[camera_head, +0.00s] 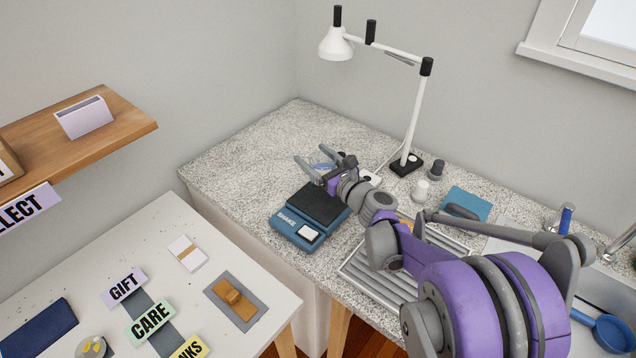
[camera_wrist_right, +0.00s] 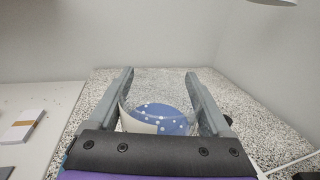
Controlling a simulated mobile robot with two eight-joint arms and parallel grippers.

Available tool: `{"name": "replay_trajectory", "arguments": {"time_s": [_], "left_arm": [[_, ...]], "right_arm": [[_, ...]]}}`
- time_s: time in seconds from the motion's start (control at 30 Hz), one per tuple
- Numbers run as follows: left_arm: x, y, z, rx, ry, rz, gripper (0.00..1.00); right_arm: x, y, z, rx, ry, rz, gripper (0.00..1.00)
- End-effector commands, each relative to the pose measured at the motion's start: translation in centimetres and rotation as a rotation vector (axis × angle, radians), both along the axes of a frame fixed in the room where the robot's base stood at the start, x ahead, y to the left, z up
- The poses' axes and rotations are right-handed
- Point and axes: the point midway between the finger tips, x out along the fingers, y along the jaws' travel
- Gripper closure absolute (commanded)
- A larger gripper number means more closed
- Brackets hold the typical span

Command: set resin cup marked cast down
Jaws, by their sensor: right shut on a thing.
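My right gripper (camera_head: 312,168) is above the speckled counter, just behind and over the blue scale (camera_head: 285,233) with its black plate. In the right wrist view the two grey fingers (camera_wrist_right: 159,74) stand on either side of a clear cup (camera_wrist_right: 160,118) with a blue and white, dotted inside or bottom, and are shut on it. No mark is readable on the cup. Whether its base touches the counter cannot be told. My left gripper is not in view.
A white lamp (camera_head: 414,115) stands on a black base behind my right arm. A small white jar (camera_head: 420,190), a dark one (camera_head: 436,170) and a blue pad (camera_head: 468,203) are to the right. The counter's back left (camera_head: 250,150) is clear.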

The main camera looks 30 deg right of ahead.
Motion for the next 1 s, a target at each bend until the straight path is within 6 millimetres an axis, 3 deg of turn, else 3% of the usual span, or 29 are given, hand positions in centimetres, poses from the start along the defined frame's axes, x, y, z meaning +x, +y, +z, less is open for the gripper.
{"name": "replay_trajectory", "arguments": {"time_s": [0.1, 0.5, 0.97, 1.0], "left_arm": [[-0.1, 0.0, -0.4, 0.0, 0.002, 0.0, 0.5], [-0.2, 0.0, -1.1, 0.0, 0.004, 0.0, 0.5], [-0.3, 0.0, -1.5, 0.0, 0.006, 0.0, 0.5], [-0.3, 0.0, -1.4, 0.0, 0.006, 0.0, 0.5]], "right_arm": [[0.0, 0.0, -2.2, 0.0, 0.0, 0.0, 0.77], [0.1, 0.0, -6.7, -0.001, 0.0, 0.001, 0.77], [0.0, 0.0, -7.5, 0.0, 0.0, 0.001, 0.77], [0.0, 0.0, -7.4, -0.001, 0.0, 0.001, 0.1]]}}
